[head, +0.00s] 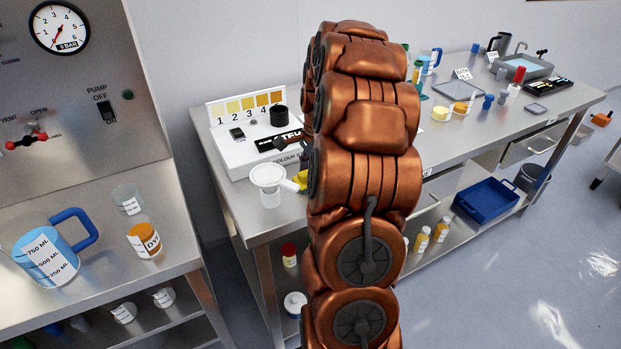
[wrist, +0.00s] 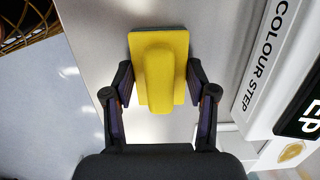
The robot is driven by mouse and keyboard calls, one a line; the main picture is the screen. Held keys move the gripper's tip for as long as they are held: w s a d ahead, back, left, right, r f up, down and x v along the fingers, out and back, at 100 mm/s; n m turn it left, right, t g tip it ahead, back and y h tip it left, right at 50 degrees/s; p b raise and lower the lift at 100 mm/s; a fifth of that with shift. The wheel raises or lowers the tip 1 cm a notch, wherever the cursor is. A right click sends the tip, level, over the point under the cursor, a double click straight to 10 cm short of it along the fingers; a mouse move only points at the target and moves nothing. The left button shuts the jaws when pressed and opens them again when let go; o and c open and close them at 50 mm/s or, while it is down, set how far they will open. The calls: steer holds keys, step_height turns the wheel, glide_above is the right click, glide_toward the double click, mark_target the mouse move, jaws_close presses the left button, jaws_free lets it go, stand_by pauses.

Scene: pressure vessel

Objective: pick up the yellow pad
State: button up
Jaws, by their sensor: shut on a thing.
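The yellow pad (wrist: 160,72) is a flat yellow rectangle with a raised rounded grip along its middle. In the wrist view it sits between the two fingers of my gripper (wrist: 159,85), which are shut on its sides. I cannot tell whether the pad touches the bench or is just above it. In the head view only a small yellow bit of the pad (head: 301,179) shows beside my copper arm, which hides the gripper.
The bench (head: 452,157) also holds bottles, a tray and a sink. A blue crate (head: 487,203) sits on the lower shelf.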

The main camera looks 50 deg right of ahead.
mark_target(310, 171)
step_height(310, 171, up, 10)
steer(key=shift+r+b, duration=0.1)
steer(key=shift+b, duration=1.05)
steer(key=o, duration=0.5)
steer(key=c, duration=0.3)
steer(key=shift+c, duration=0.3)
